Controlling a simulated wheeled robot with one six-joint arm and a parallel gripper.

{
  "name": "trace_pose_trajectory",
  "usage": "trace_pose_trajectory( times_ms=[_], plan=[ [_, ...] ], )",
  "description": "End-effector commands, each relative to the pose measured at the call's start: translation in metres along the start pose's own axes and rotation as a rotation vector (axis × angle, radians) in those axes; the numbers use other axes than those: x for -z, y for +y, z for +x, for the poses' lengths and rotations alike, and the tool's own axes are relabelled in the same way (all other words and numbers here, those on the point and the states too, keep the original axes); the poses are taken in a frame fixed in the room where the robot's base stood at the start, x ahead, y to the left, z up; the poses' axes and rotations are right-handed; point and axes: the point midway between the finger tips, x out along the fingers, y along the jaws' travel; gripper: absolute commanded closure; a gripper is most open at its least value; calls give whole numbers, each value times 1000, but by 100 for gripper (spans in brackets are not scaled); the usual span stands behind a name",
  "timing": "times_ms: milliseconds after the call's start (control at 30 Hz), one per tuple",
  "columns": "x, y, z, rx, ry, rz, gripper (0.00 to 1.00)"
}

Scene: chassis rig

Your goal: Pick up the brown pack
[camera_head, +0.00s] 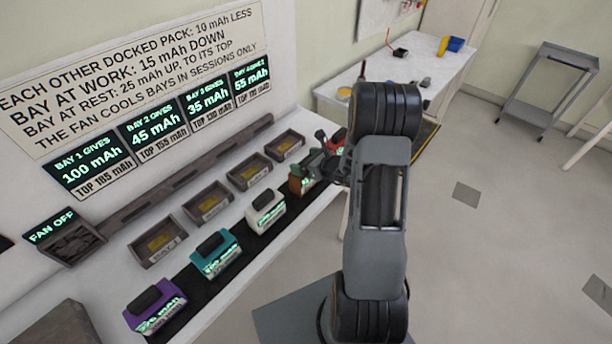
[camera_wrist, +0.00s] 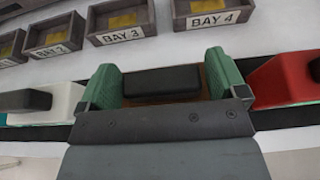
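The brown pack (camera_head: 296,184) stands on the black strip at the front of the bench, mostly hidden by my gripper in the head view. In the wrist view its black handle lies between my green fingertips, with a sliver of the brown pack (camera_wrist: 204,82) showing beside the right finger. My gripper (camera_wrist: 163,76) is open, its fingers wide apart at the two ends of the handle. A small gap shows at the right finger; contact at the left finger cannot be told. My gripper also shows over the pack in the head view (camera_head: 322,158).
A white pack (camera_head: 266,211), a teal pack (camera_head: 216,253) and a purple pack (camera_head: 155,305) stand in the same row. A red pack (camera_wrist: 285,82) is close to the right finger. Empty bays, including Bay 4 (camera_wrist: 212,20), line the back.

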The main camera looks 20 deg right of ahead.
Motion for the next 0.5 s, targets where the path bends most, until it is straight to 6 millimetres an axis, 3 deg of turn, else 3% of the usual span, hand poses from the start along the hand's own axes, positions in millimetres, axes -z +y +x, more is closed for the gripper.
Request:
trace_pose_trajectory(
  times_ms=[67, 500],
  plan=[
    [0, 0, 0, 0, 0, 0, 17],
    [0, 0, 0, 0, 0, 0, 59]
  ],
)
